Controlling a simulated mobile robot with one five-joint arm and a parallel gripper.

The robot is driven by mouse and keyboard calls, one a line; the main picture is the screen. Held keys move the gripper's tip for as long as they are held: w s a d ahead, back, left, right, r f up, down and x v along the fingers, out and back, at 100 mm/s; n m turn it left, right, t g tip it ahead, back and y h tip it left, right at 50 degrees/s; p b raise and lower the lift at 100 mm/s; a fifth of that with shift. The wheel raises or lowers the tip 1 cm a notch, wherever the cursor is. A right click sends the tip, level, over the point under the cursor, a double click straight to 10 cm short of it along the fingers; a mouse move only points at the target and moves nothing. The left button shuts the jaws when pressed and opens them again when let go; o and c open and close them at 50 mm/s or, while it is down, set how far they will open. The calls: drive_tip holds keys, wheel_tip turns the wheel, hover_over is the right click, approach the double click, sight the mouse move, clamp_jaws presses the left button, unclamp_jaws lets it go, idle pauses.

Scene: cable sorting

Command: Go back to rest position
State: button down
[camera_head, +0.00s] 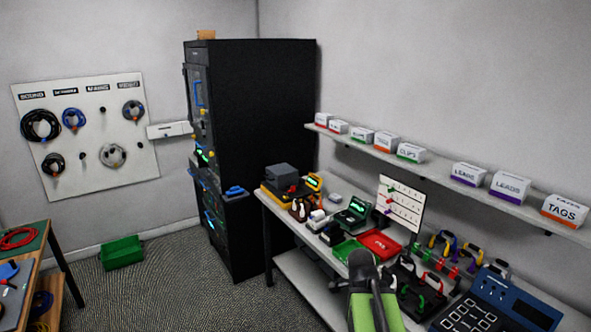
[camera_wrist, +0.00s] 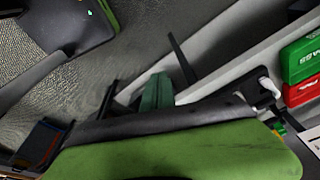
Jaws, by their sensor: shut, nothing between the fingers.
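My arm, green and dark grey, rises from the bottom edge of the head view, right of centre. Its dark end with my gripper (camera_head: 362,264) shows in front of the workbench (camera_head: 300,262). The gripper is shut and holds nothing. The fingertips are too small to make out there. In the wrist view, a large green and dark part of my own arm fills the lower half, and the floor is blurred above it.
A red tray (camera_head: 381,243) and a green tray (camera_head: 347,250) lie on the bench near the arm. Several coloured-handled tools (camera_head: 455,255) and a blue panel device (camera_head: 500,298) stand to the right. A black rack (camera_head: 262,150) stands behind.

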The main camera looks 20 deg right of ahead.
drive_tip(key=w+a+f+n+y+b, duration=0.1)
drive_tip(key=w+a+f+n+y, duration=0.1)
drive_tip(key=a+n, duration=1.7)
drive_tip(key=shift+a+n, duration=0.4)
drive_tip(key=shift+a, duration=0.7)
drive_tip(key=shift+w, duration=0.1)
